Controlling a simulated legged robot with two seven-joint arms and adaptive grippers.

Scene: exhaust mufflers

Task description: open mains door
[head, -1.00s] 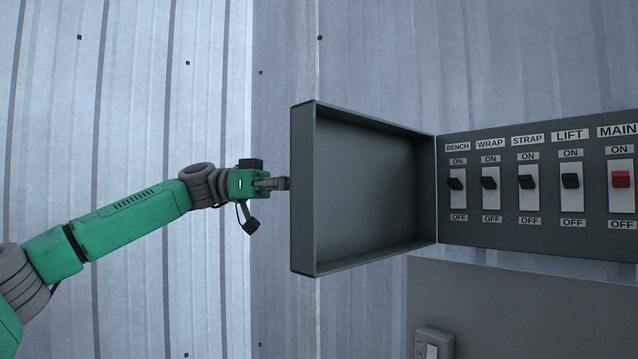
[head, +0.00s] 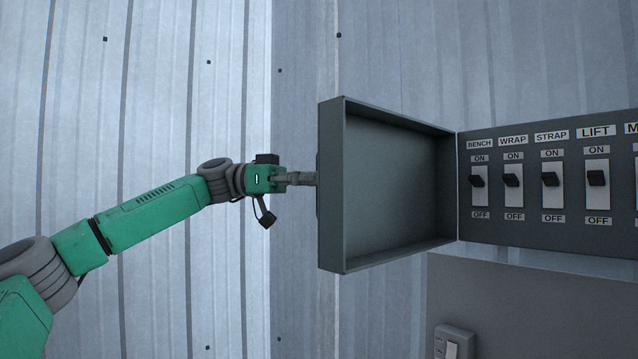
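The mains door (head: 390,185) is a grey, shallow box-shaped cover. It stands swung open to the left of the switch panel (head: 545,225), hinged at the panel's left edge, with its hollow inside facing me. My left gripper (head: 305,179) is at the door's outer left edge, level with its middle. Its fingertips reach the edge or pass behind it, so I cannot tell if they hold anything there. My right gripper is not in view.
The panel carries black switches labelled BENCH (head: 479,182), WRAP (head: 513,181), STRAP (head: 550,180) and LIFT (head: 597,179). A further label is cut off at the right edge. A grey box (head: 530,305) with a small switch (head: 453,343) is below. Corrugated metal wall (head: 180,90) stands behind.

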